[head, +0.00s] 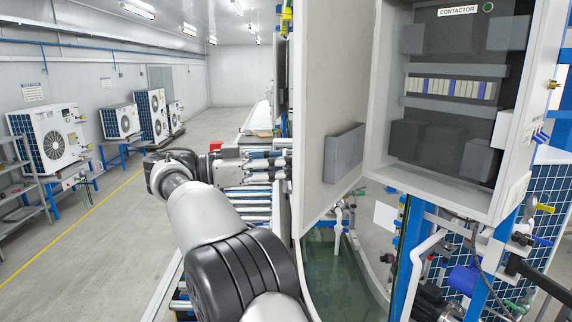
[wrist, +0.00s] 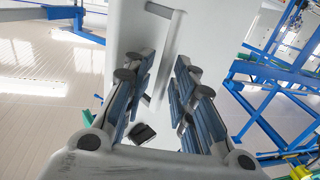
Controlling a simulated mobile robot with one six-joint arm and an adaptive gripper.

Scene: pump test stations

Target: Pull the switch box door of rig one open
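The switch box (head: 452,188) stands at the right in the head view, with a label reading CONTACTOR. Its light grey door (head: 330,85) stands swung wide open, its inner face towards me. My gripper (head: 283,160) is at the door's outer side, by its left edge, and partly hidden there. In the wrist view the pale door face (wrist: 215,40) fills the top middle. A grey bar handle (wrist: 166,58) on it lies between and beyond the fingertips. My gripper (wrist: 161,72) is open, its blue-padded fingers apart. I cannot tell whether a finger touches the handle.
A grey pocket (head: 344,152) sits on the door's inner face. Pipes and blue frame posts (head: 408,255) stand below the box. Fan units (head: 48,138) and a grey shelf (head: 20,185) line the left wall. The floor (head: 125,215) between is clear.

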